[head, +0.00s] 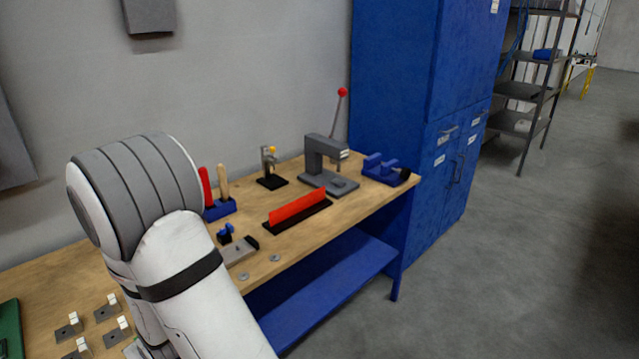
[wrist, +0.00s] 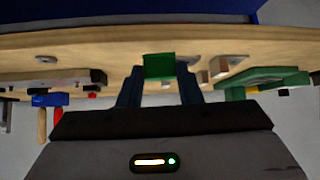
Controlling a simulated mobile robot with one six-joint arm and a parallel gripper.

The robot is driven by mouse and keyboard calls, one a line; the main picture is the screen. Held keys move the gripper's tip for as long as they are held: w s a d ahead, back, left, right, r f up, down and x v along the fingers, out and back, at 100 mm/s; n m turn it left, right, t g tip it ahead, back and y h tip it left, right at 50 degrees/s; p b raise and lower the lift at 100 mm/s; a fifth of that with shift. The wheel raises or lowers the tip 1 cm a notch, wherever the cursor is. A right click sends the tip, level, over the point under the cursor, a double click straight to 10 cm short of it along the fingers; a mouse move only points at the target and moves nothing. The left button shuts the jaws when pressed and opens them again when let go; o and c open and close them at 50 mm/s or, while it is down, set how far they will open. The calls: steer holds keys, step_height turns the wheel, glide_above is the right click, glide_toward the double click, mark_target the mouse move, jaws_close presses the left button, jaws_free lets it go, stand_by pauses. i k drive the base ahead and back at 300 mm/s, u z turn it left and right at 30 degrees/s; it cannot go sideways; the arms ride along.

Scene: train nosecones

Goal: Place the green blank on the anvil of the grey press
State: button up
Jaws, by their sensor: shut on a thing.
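The grey press (head: 320,156) stands at the far right part of the workbench, with a lever topped by a red ball. Its flat grey base and anvil area (head: 341,185) show no blank on them. In the wrist view my gripper (wrist: 160,72) is shut on the green blank (wrist: 159,66), which sits between the two dark fingers. The wrist view is upside down, with the bench edge and top beyond the blank. In the head view my arm hides the gripper and the blank.
A blue vise (head: 385,168) stands right of the press. A red bar on a black base (head: 297,208), a small black-based clamp (head: 270,170) and a blue tool holder (head: 220,209) stand nearby. Small metal blocks (head: 107,309) and a green object (head: 10,328) lie at left.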

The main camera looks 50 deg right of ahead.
mark_target(338, 182)
steer(key=z, duration=0.35)
steer(key=i, duration=0.1)
steer(key=u, duration=2.25)
steer(key=k, duration=1.9)
steer(key=z, duration=0.5)
steer(key=i, duration=0.1)
steer(key=z, duration=2.25)
steer(key=i, duration=0.9)
